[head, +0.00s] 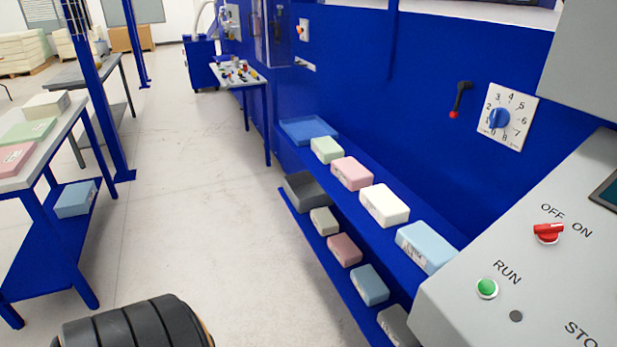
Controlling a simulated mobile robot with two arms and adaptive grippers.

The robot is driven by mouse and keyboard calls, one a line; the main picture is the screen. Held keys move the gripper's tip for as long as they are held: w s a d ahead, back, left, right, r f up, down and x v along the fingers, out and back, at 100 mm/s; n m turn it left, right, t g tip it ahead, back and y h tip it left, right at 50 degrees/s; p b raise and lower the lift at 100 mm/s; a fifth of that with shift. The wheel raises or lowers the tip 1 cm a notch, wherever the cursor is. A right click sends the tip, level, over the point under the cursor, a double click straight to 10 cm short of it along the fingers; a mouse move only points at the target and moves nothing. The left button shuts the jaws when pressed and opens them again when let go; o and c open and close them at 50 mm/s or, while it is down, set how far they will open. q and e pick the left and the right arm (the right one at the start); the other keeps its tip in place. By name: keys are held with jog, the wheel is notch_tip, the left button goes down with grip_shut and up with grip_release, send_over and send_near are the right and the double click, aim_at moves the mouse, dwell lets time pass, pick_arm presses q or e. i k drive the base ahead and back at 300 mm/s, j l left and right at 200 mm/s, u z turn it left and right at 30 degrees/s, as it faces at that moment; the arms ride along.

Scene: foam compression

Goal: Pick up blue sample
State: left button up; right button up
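A light blue sample block (425,247) with a printed label on its near side lies at the near end of the upper blue shelf, beside the grey control panel. A second light blue block (369,285) lies on the lower shelf, between a pink block (344,249) and a grey block (394,325) that is partly hidden by the panel. A third blue block (76,199) rests on the low shelf under the left table. Neither of my grippers shows in the head view.
The upper shelf (290,152) also holds white (384,205), pink (352,173) and green (327,150) blocks and a blue tray (308,130). The control panel (450,300) juts out at right. The left table (75,122) stands across clear floor (200,215).

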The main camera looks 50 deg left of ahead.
aim_at(371, 288)
jog(key=u, duration=1.25)
